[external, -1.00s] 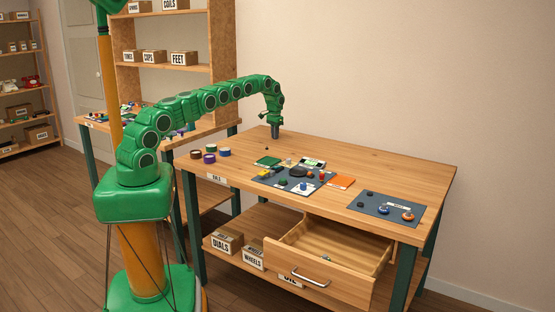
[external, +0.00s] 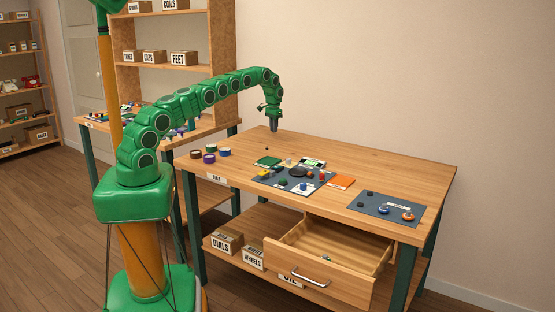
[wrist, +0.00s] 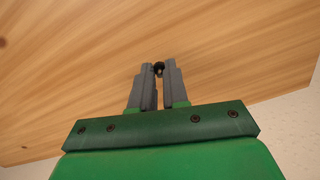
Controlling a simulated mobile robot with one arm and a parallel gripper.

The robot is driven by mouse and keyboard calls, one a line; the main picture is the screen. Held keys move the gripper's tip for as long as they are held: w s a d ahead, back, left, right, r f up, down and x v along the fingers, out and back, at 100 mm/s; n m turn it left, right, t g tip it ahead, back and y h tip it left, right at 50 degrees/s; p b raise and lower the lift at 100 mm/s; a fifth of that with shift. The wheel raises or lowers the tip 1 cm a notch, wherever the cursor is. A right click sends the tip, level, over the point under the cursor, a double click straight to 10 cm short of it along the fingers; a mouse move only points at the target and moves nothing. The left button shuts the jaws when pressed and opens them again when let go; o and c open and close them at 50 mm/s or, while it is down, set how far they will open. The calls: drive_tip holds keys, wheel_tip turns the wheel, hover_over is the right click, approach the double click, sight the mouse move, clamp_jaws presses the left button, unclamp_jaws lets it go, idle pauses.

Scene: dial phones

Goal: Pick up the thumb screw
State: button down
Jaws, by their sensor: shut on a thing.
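My gripper (wrist: 157,73) is shut on a small black thumb screw (wrist: 158,67), which shows between the grey fingertips in the wrist view. Its lower part is partly hidden by the fingers. In the external view my gripper (external: 274,130) points down over the far left corner of the wooden workbench (external: 330,152). The screw is too small to make out there. The fingertips look a little above the bench top.
A tiny dark piece (external: 267,148) lies on the bench in front of my gripper. Several coloured round containers (external: 210,153) stand at the left. A dark mat (external: 266,181) with parts lies mid-bench; another mat (external: 378,207) lies right. The drawer (external: 320,275) is open.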

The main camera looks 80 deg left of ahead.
drive_tip(key=shift+s+d+r, duration=0.35)
drive_tip(key=shift+s+r, duration=0.05)
drive_tip(key=shift+r, duration=0.15)
drive_tip(key=shift+s+d+r, duration=0.35)
drive_tip(key=shift+s+r, duration=0.05)
drive_tip(key=shift+r, duration=0.15)
drive_tip(key=s+d+r, duration=0.6)
drive_tip(key=s+d, duration=0.1)
drive_tip(key=s, duration=0.1)
drive_tip(key=shift+s+r, duration=0.25)
